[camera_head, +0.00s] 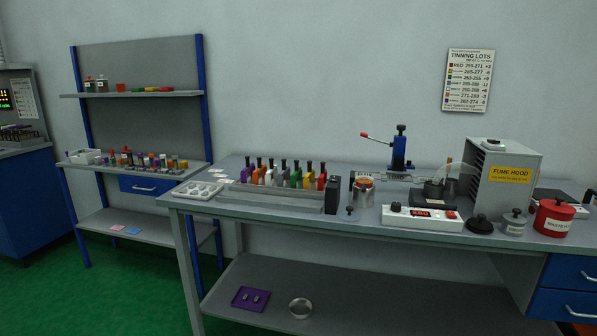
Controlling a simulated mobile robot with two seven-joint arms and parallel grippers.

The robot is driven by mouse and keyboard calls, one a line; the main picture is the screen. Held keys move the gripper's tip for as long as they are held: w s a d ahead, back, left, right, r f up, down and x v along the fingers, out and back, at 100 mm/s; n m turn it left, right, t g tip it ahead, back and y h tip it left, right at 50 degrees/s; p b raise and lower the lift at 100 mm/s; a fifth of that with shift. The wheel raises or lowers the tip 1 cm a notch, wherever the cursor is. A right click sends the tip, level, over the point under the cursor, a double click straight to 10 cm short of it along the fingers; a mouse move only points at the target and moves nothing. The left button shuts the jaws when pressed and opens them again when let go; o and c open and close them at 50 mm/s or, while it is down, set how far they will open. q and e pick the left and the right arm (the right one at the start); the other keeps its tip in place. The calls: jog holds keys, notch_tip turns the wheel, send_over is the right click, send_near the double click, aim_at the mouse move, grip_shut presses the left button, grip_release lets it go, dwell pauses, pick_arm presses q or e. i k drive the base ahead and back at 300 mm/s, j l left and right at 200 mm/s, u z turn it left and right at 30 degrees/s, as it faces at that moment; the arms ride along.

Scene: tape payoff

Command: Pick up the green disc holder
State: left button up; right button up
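A row of coloured disc holders with dark upright tops stands in a long grey rack (275,195) on the left half of the workbench. Neither of my grippers can be made out in the head view, and nothing touches the green holder.
A white tray (198,190) is left of the rack and a dark block (332,195) at its right end. Farther right are a blue press (399,150), a heater with a red display (422,218), a fume hood (508,175) and a red waste pot (553,218). A shelf unit (140,65) stands left.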

aim_at(297, 172)
jog(key=i+l+u, duration=0.2)
jog(key=i, duration=0.3)
jog(key=i+l+u, duration=0.25)
jog(key=i, duration=0.3)
jog(key=l, duration=0.1)
